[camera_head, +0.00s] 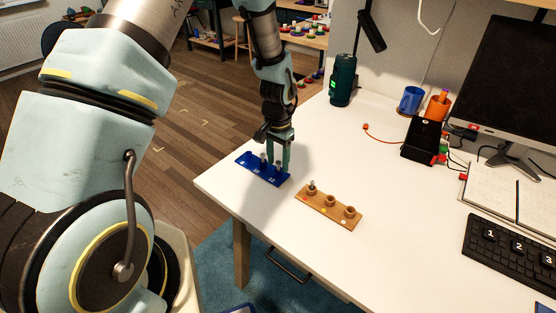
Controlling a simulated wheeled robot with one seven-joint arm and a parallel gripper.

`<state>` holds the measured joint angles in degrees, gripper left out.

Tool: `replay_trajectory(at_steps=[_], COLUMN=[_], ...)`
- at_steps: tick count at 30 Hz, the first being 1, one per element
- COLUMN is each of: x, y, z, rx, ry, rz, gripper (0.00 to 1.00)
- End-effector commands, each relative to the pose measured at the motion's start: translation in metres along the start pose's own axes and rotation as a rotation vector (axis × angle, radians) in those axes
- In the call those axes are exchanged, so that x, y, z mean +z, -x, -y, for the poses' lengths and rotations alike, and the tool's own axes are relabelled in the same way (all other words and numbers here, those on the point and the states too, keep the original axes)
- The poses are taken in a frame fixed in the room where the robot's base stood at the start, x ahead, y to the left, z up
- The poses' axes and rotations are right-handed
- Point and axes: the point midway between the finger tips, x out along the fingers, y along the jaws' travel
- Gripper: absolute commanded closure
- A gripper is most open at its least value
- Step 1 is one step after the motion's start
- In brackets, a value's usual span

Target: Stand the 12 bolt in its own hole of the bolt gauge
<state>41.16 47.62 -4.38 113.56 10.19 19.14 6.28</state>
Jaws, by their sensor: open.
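The blue bolt gauge (247,161) lies near the left edge of the white desk, with white numbers along its front side; the rightmost looks like 12. My gripper (278,162) points down over its right part, with open jaws. A grey bolt (278,168) shows between the fingers at the 12 end; it looks upright. Its seating in the hole is too small to tell. Another grey bolt (263,159) stands upright in the gauge, left of the fingers.
A wooden block (326,211) with three round cups lies right of the gauge; a bolt (312,185) stands in its left cup. A black box (423,141), keyboard and monitor are further right. The desk between is clear.

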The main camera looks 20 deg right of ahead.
Motion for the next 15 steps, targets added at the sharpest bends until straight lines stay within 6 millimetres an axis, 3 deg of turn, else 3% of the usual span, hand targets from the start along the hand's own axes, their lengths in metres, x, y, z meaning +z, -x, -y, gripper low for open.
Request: replay_trajectory(at_steps=[8, 15], x=[-0.001, -0.001], y=[0.009, 0.051], z=[0.000, 0.001], rx=[0.000, -0.002], ry=[0.000, 0.001], rz=[-0.002, -0.006], gripper=[0.47, 0.47])
